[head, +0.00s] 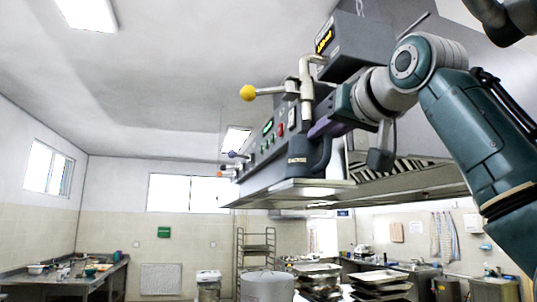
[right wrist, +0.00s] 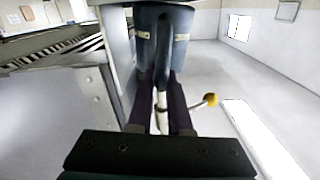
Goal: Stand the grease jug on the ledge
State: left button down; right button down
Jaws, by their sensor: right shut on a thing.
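The grease jug (head: 318,158) is a dark blue-grey vessel beside the control panel of the big hood, in the head view. Its base is at or just above the metal ledge (head: 300,190) along the hood's lower edge; I cannot tell whether they touch. My left gripper is not in view.
A lever with a yellow knob (head: 248,92) sticks out left of the gripper; the knob also shows in the right wrist view (right wrist: 210,100). The control panel (head: 278,135) carries buttons and smaller knobs. Trays (head: 318,270) and a steel pot (head: 267,286) stand below.

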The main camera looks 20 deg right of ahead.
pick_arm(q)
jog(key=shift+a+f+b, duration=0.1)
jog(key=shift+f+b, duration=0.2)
pick_arm(e)
jog(key=shift+f, duration=0.6)
jog(key=c, duration=0.8)
grip_release()
jog(key=shift+o, duration=0.2)
jog(key=shift+r, duration=0.1)
